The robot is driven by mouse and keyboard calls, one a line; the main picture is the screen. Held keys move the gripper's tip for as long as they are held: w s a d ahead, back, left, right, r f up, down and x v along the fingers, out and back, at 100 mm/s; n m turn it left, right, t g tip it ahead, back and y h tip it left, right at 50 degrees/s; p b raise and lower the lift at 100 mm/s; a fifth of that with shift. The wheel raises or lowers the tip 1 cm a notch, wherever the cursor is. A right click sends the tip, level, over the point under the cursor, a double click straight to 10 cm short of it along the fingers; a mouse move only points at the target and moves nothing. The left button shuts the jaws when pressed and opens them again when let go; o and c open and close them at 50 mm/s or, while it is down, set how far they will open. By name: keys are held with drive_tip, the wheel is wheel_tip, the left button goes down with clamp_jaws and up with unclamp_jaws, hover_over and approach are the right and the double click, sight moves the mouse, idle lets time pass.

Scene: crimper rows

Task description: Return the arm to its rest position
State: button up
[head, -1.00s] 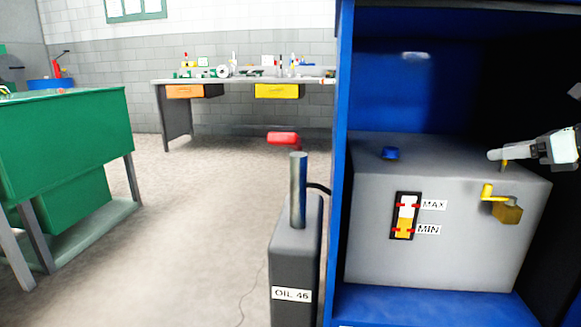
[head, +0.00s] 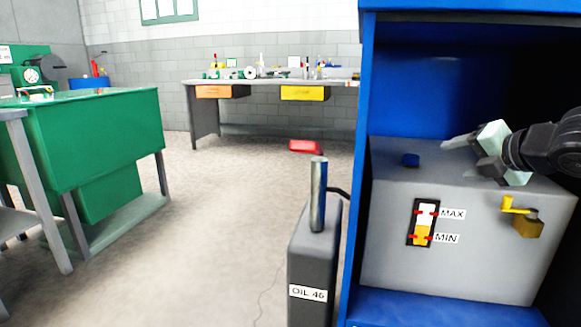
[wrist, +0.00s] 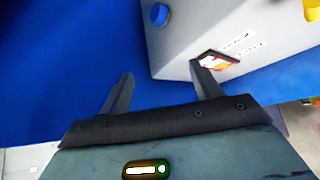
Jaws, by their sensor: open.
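My gripper (head: 460,157) is in front of the grey tank at the right of the head view, near the tank's top edge. Its two fingers are apart with nothing between them. In the wrist view my gripper (wrist: 160,78) is also open and empty, with the blue cabinet wall and the tank (wrist: 190,40) beyond it. The grey tank (head: 390,260) stands inside the blue cabinet (head: 361,120). It has a blue cap (head: 411,160), a MAX/MIN level gauge (head: 422,223) and a yellow valve handle (head: 515,205).
A green bench (head: 100,140) is at the left. A workbench (head: 270,82) with drawers stands by the back wall.

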drive_tip(key=s+a+f+m+g+h+p, duration=0.1)
drive_tip(key=s+a+f+m+g, duration=0.25)
drive_tip(key=s+a+m, duration=0.35)
drive_tip(key=s+a+f+m+g+p, duration=0.1)
drive_tip(key=s+a+f+m+g, duration=0.25)
drive_tip(key=s+a+m, duration=0.45)
drive_tip(key=s+a+f+m+g+h+p, duration=0.1)
drive_tip(key=s+a+m+g+p, duration=0.2)
drive_tip(key=s, duration=0.6)
drive_tip(key=s+a+f+m+g, duration=0.25)
drive_tip(key=s+a, duration=0.25)
drive_tip(key=s, duration=0.3)
wheel_tip(320, 180, up, 37)
drive_tip(key=p, duration=3.6)
drive_tip(key=shift+w+p, duration=0.2)
drive_tip(key=shift+p, duration=0.1)
drive_tip(key=shift+d, duration=0.1)
drive_tip(key=shift+c, duration=0.3)
